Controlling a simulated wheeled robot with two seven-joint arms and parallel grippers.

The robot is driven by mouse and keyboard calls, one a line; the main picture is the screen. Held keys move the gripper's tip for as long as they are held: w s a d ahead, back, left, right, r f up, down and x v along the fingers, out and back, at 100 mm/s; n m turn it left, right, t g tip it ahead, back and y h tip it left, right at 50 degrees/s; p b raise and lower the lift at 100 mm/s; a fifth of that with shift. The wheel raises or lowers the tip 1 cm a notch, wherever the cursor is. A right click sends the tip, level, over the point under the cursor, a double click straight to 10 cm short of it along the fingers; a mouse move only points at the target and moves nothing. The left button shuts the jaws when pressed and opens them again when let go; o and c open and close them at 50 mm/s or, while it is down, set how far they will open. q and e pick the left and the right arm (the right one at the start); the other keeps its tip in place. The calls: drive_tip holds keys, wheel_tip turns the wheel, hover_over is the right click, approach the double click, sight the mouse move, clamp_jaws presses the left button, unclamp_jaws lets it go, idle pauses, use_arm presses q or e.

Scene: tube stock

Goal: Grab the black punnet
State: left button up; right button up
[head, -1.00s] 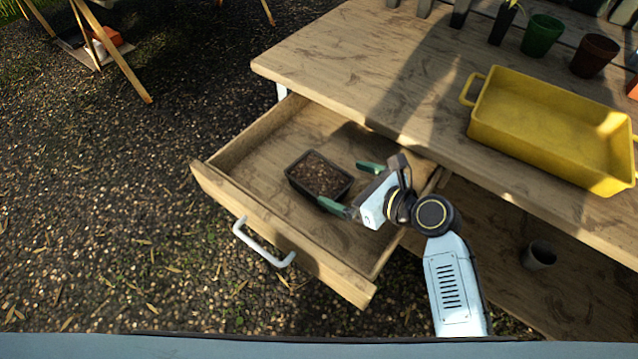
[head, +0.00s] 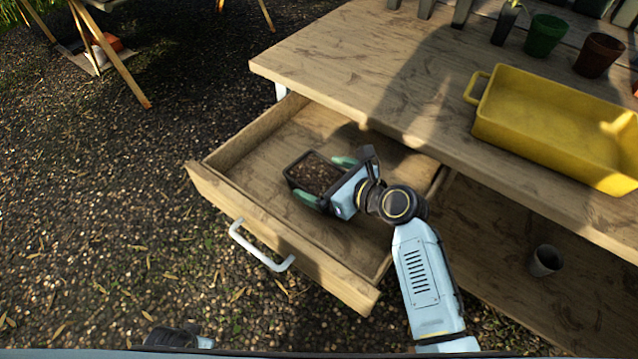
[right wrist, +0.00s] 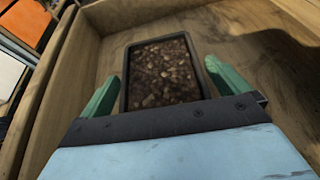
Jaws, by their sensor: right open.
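The black punnet (head: 316,176) is a small dark rectangular tray filled with brown soil. It sits in the open wooden drawer, and it also shows in the right wrist view (right wrist: 163,72). My right gripper (head: 325,178) is open, with its green fingers on either side of the punnet's near part. In the right wrist view the two fingers (right wrist: 166,88) flank the punnet's long sides, and small gaps seem to remain. The near end of the punnet is hidden by the gripper body. My left gripper is not clearly in view; only a dark part of mine shows at the bottom edge.
The drawer (head: 250,225) has low wooden walls and a white handle (head: 262,247). The workbench top (head: 350,70) overhangs the drawer's back. On it stand a yellow tray (head: 550,120) and a green pot (head: 543,36). A small grey pot (head: 545,261) stands on the lower shelf.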

drive_tip(key=c, duration=1.1)
drive_tip(key=shift+o, duration=0.2)
drive_tip(key=shift+r, duration=0.1)
